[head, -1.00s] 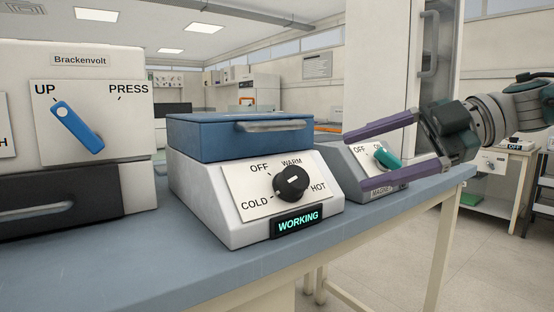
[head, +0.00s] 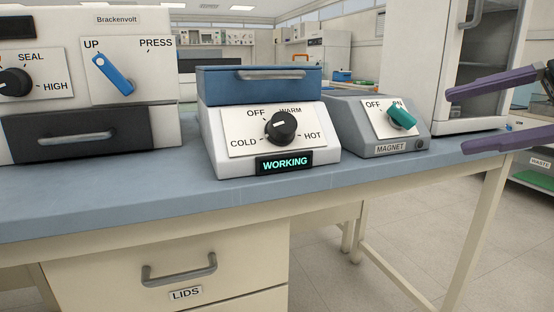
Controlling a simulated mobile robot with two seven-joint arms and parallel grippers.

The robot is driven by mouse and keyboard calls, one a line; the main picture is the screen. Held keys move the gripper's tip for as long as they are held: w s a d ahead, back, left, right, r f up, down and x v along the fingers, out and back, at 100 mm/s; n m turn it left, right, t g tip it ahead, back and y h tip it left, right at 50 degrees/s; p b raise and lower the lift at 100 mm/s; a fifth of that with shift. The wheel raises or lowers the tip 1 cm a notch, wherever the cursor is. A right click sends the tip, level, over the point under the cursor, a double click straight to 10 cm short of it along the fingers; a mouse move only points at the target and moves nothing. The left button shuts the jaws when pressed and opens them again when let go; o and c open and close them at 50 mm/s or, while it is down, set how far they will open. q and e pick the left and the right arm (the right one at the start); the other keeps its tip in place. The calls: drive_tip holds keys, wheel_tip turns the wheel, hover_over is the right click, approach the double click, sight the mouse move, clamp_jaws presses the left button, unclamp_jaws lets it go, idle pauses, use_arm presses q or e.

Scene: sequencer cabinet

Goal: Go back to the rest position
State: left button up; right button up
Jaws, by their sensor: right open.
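My right gripper (head: 460,120) is at the right edge of the head view, with its two purple fingers spread apart and nothing between them. It is in the air to the right of the magnet device (head: 350,122) and apart from it. The magnet device has a teal knob (head: 402,116) turned toward ON. Left of it stands the heater box (head: 215,150) with a blue lid and a black knob (head: 281,127) pointing near WARM. Its display (head: 285,162) reads WORKING. My left gripper is not in view.
The Brackenvolt machine (head: 60,26) stands at the left of the blue bench top (head: 120,205), with a blue lever (head: 113,74) toward UP. A LIDS drawer (head: 110,285) is shut below. A white cabinet (head: 415,60) stands behind at right. Floor is open at right.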

drive_tip(key=a+r+m+t+h+p, duration=0.1)
drive_tip(key=a+r+m+t+p, duration=0.3)
drive_tip(key=a+p, duration=0.35)
drive_tip(key=a+r+m+t+h+p, duration=0.2)
drive_tip(key=a+m+t+p, duration=0.3)
drive_tip(key=a+p, duration=0.3)
drive_tip(key=s+d+m+g+h+p, duration=0.3)
drive_tip(key=s+m+g+p, duration=0.1)
drive_tip(key=s, duration=0.6)
drive_tip(key=s+d+m+g+h+p, duration=0.3)
drive_tip(key=s+p, duration=0.1)
drive_tip(key=s, duration=0.5)
drive_tip(key=s+d+m+g+h+p, duration=0.3)
drive_tip(key=s+d+m+g+p, duration=0.1)
drive_tip(key=s, duration=0.6)
use_arm(q)
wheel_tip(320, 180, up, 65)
drive_tip(key=p, duration=3.7)
drive_tip(key=shift+p, duration=0.3)
use_arm(e)
wheel_tip(320, 180, up, 37)
